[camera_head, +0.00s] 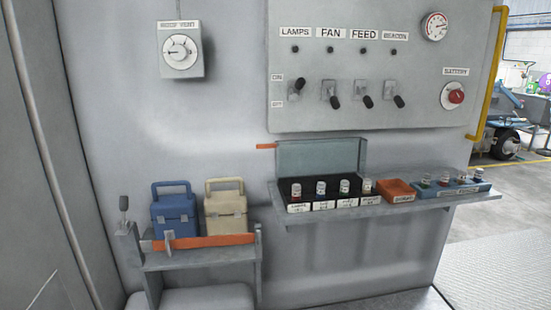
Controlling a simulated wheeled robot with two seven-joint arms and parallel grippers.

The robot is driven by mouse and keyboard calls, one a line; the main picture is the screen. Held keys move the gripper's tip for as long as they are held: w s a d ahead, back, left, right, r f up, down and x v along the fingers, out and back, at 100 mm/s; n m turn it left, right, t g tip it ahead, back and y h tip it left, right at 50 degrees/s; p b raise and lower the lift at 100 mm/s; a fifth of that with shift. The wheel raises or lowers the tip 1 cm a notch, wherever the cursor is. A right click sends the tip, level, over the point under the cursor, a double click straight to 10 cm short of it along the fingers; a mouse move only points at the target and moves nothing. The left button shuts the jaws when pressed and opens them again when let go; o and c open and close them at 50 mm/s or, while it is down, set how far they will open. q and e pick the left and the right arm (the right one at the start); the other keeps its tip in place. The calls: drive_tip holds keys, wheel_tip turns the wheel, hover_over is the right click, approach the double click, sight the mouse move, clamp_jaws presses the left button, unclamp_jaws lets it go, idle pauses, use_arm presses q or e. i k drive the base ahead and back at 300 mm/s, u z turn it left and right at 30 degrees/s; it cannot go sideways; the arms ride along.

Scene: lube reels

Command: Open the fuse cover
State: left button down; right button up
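The fuse cover (310,154) is a clear, greenish see-through panel. It stands upright at the back of the black fuse box (330,187) on the shelf, so it looks open. An orange tab (266,146) sticks out at its left end. Several fuses with coloured bands stand in a row in the box, uncovered, with white labels in front. Neither of my grippers is in view.
The grey shelf (345,211) also bears an orange box (397,189) and a blue tray (450,187) of fuses. A switch panel (345,64) hangs above. Blue (174,212) and cream (226,214) cases sit behind an orange bar (205,241) at left.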

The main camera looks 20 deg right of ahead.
sight(274, 146)
drive_tip(key=u, duration=0.2)
drive_tip(key=k, duration=0.5)
drive_tip(key=z, duration=1.3)
drive_tip(key=i, duration=0.9)
drive_tip(key=z, duration=0.05)
